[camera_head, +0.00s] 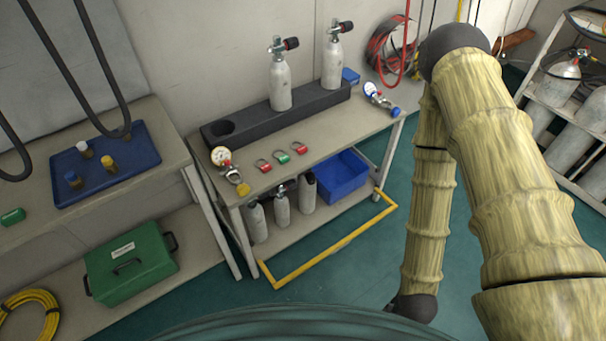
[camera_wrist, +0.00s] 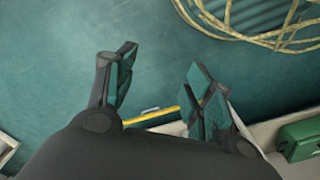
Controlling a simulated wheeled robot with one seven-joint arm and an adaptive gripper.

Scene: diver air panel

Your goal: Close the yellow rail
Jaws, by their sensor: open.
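The yellow rail (camera_head: 330,250) is a thin U-shaped bar at the lower shelf (camera_head: 312,222) of the middle bench. It sticks out from the shelf's front edge over the green floor, with its long side apart from the shelf. In the wrist view, part of a yellow bar (camera_wrist: 152,115) shows beyond and between the fingers, partly hidden by my gripper. My gripper (camera_wrist: 163,75) is open, with nothing between its fingertips, and it is apart from the bar. In the head view my arm reaches down right of the rail; the gripper itself cannot be made out there.
Grey cylinders (camera_head: 282,210) and a blue bin (camera_head: 341,176) stand on the lower shelf behind the rail. A green case (camera_head: 130,262) is at left. A cylinder rack (camera_head: 567,95) stands at right. Yellow hose (camera_wrist: 270,25) shows in the wrist view. The floor before the rail is clear.

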